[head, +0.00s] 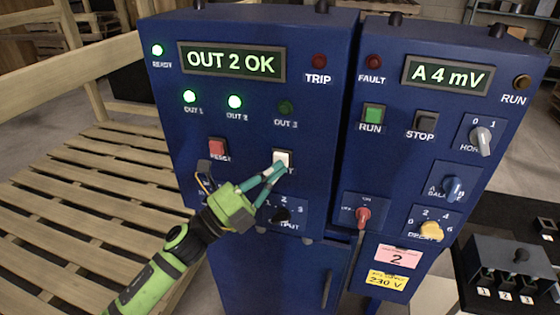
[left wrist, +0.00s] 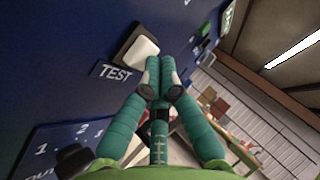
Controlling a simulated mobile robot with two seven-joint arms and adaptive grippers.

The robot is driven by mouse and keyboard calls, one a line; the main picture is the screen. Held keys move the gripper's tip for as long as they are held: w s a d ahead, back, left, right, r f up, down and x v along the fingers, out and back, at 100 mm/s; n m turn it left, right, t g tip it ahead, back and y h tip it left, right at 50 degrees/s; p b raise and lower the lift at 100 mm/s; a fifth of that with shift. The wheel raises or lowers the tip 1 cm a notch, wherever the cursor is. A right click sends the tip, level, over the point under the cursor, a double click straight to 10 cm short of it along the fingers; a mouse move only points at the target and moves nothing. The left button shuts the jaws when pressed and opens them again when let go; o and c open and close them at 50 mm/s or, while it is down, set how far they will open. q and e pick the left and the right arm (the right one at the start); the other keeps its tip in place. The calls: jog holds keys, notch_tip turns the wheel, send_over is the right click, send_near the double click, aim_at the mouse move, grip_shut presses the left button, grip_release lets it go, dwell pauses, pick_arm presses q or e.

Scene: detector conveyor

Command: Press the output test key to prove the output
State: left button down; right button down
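The white test key (head: 281,158) sits on the left blue panel (head: 330,130), above the black output knob (head: 283,214). It also shows in the left wrist view (left wrist: 141,50), above the TEST label. My left gripper (head: 275,172) has its green fingers shut together and empty. Its tips are right at the lower edge of the key; I cannot tell whether they touch it. The display (head: 232,63) reads OUT 2 OK. The OUT 1 lamp (head: 189,96) and OUT 2 lamp (head: 235,102) are lit green; the OUT 3 lamp (head: 285,107) is dark. My right gripper is not in view.
A red reset key (head: 217,147) lies left of the test key. The right panel carries a display (head: 447,75) reading A 4 mV, a green run key (head: 373,117), a stop key (head: 424,123) and several knobs. A wooden pallet (head: 70,190) is at left.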

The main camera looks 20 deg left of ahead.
pick_arm(q)
jog(key=shift+w, duration=0.25)
jog(key=shift+s, duration=0.15)
dwell(0.5)
jog(key=shift+s, duration=0.75)
jog(key=shift+s, duration=0.1)
jog(key=shift+s+a, duration=0.1)
jog(key=shift+s, duration=2.3)
